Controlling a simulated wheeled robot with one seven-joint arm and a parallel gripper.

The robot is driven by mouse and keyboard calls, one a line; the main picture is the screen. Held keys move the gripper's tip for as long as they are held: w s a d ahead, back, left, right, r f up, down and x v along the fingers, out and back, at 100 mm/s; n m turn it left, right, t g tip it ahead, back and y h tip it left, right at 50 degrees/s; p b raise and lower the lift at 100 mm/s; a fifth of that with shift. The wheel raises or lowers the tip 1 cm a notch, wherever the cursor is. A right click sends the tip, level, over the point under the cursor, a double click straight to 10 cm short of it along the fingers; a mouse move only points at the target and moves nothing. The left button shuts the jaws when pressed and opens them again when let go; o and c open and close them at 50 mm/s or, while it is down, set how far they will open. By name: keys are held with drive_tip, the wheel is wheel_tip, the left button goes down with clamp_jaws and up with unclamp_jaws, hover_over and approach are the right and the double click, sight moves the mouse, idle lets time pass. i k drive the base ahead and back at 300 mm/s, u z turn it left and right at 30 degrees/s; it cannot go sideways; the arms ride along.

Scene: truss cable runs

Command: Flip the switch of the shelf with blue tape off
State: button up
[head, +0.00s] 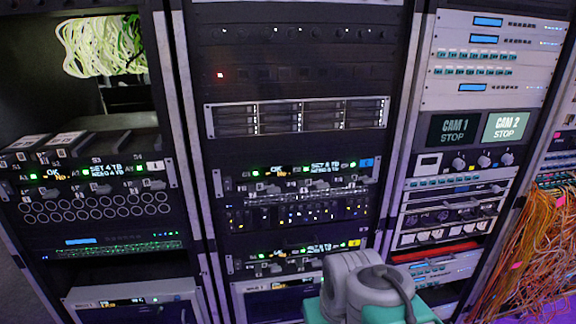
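The shelf with blue tape (295,177) is a dark unit in the middle rack, a little below mid-height. Its blue tape (366,162) is a small square label near its right end. Green lights and a small display (275,171) reading OK show on its front. Small grey protruding parts sit along its lower edge; I cannot tell which is the switch or how it is set. Grey and teal links of my own arm stand at the bottom, right of centre. My gripper is not in view.
A similar unit with yellow tape (354,243) sits lower in the middle rack, partly behind my arm. Another with a white label (155,166) is in the left rack. Orange cables (540,250) hang at the far right.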

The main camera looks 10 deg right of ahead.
sight(227, 181)
drive_tip(key=k, duration=0.6)
drive_tip(key=u, duration=1.05)
drive_tip(key=i, duration=1.2)
drive_tip(key=u, duration=0.1)
